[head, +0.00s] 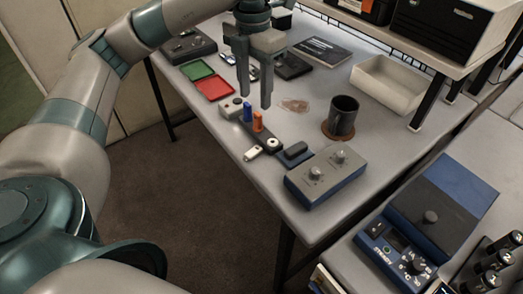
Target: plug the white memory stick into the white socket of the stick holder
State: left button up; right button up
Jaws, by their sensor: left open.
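The white memory stick (252,154) lies on the table near its front edge, just in front of the stick holder. The stick holder (262,136) is a narrow dark strip. A blue stick (248,113) and an orange stick (257,122) stand upright in it. A pale round spot with a dark centre at its near right end looks like the white socket (272,142), with no stick standing in it. My left gripper (255,98) is open and empty, fingers pointing down, above and behind the holder. My right gripper is out of view.
A small dark block (295,152) and a grey-blue knob box (326,175) stand right of the holder. A dark mug (343,116) on a coaster and a cream tray (389,84) are farther right. Red (214,88) and green (196,69) trays lie left.

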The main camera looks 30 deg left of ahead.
pick_arm(q)
jog(key=shift+a, duration=0.2)
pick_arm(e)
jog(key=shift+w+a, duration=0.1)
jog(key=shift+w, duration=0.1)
pick_arm(q)
jog(key=p, duration=0.2)
send_over(255, 148)
notch_tip(255, 148, down, 11)
jog(key=shift+f, duration=0.6)
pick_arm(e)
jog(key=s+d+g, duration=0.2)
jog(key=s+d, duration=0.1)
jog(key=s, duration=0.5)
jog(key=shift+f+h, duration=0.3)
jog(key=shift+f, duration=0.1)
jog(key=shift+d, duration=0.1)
pick_arm(q)
jog(key=shift+f+p, duration=0.15)
jog(key=shift+p, duration=0.15)
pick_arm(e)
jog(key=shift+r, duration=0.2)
